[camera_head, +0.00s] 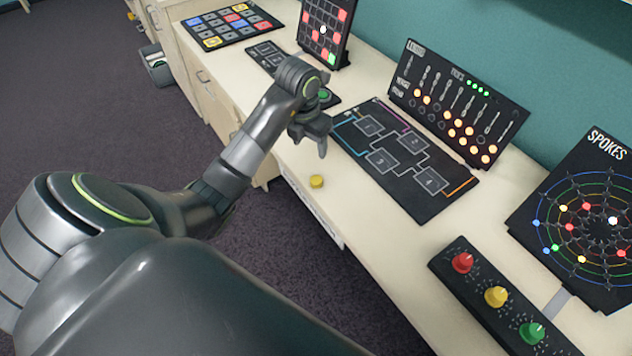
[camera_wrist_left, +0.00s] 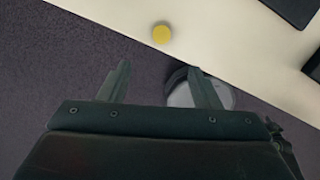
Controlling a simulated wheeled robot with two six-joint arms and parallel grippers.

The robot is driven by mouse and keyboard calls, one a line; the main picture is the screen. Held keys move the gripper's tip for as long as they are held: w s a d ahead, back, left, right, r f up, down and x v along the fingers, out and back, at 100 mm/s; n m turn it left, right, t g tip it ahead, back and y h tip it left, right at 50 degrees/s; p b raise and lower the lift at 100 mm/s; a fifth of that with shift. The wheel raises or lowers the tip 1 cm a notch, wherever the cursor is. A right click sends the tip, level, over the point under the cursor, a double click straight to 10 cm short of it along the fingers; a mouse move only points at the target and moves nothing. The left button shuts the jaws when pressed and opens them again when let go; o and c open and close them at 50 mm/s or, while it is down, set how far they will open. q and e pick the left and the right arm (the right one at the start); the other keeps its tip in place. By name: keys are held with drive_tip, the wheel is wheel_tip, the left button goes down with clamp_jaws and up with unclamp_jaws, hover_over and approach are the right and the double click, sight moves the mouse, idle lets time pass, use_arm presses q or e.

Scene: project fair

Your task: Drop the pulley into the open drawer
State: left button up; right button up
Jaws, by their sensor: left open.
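A small yellow round piece, which looks like the pulley (camera_head: 316,181), lies on the pale tabletop close to its front edge. It also shows at the top of the left wrist view (camera_wrist_left: 162,33). My left gripper (camera_head: 311,146) is above the table edge, a little behind the yellow piece in the head view. In the left wrist view my left gripper (camera_wrist_left: 159,67) has its fingers spread with nothing between them; the yellow piece is beyond the fingertips. Drawer fronts (camera_head: 205,82) show under the table; I cannot make out an open drawer. My right gripper is out of view.
A black board with numbered boxes (camera_head: 432,180) lies right of the gripper. An upright lit panel (camera_head: 460,102), a Spokes board (camera_head: 590,225) and a knob strip (camera_head: 497,298) stand along the table. A keypad board (camera_head: 232,25) lies at the far end. Bare tabletop surrounds the yellow piece.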

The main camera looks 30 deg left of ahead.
use_arm(q)
drive_tip(key=b, duration=0.4)
approach(316, 179)
drive_tip(key=shift+w+f+p, duration=0.25)
drive_tip(key=shift+f+p, duration=0.6)
drive_tip(key=shift+f, duration=0.3)
drive_tip(key=f, duration=0.1)
drive_tip(key=f+p, duration=0.1)
drive_tip(key=f, duration=0.2)
drive_tip(key=shift+w+f+p, duration=0.3)
drive_tip(key=shift+f, duration=0.1)
drive_tip(key=shift+w+f, duration=0.1)
drive_tip(key=shift+f, duration=0.6)
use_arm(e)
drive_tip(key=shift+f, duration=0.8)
use_arm(q)
drive_tip(key=c, duration=1.1)
wheel_tip(316, 179, up, 10)
drive_tip(key=shift+f+b, duration=0.15)
drive_tip(key=shift+b, duration=0.8)
drive_tip(key=shift+c, duration=0.2)
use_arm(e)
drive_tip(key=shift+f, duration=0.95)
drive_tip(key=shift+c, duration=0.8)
use_arm(q)
drive_tip(key=shift+r, duration=0.25)
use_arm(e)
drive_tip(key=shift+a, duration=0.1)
